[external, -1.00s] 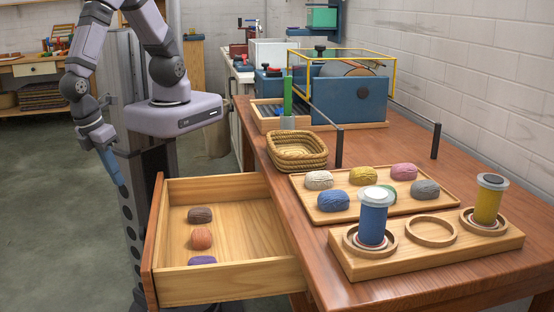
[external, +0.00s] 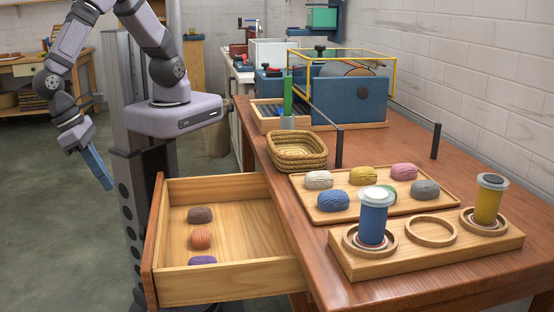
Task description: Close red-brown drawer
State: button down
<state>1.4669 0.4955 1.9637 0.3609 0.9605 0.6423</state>
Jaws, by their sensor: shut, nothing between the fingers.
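The red-brown drawer (external: 154,236) stands pulled well out from the left side of the table. Inside it lie a brown skein (external: 200,215), an orange-brown skein (external: 202,239) and a purple skein (external: 202,260). My gripper (external: 106,186) is shut and empty. The fingertips are small and seen from the side.
The table (external: 290,215) bears a wicker basket (external: 297,152), a wooden tray (external: 398,206) with several skeins, and a holder (external: 455,251) with a blue spool (external: 373,222) and a yellow spool (external: 488,202). Open floor (external: 60,240) lies left of the drawer.

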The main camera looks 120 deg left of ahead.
jog(key=w+a+f, duration=0.1)
jog(key=f, duration=0.2)
jog(key=w+a+f, duration=0.2)
jog(key=w+a+f+p, duration=0.1)
jog(key=f, duration=0.2)
jog(key=shift+w+a+f, duration=0.25)
jog(key=shift+a+f, duration=0.05)
jog(key=shift+a, duration=0.05)
jog(key=shift+w+a, duration=0.3)
jog(key=shift+w, duration=0.05)
jog(key=shift+w, duration=0.1)
jog(key=w+a+b, duration=0.1)
jog(key=w+a, duration=1.9)
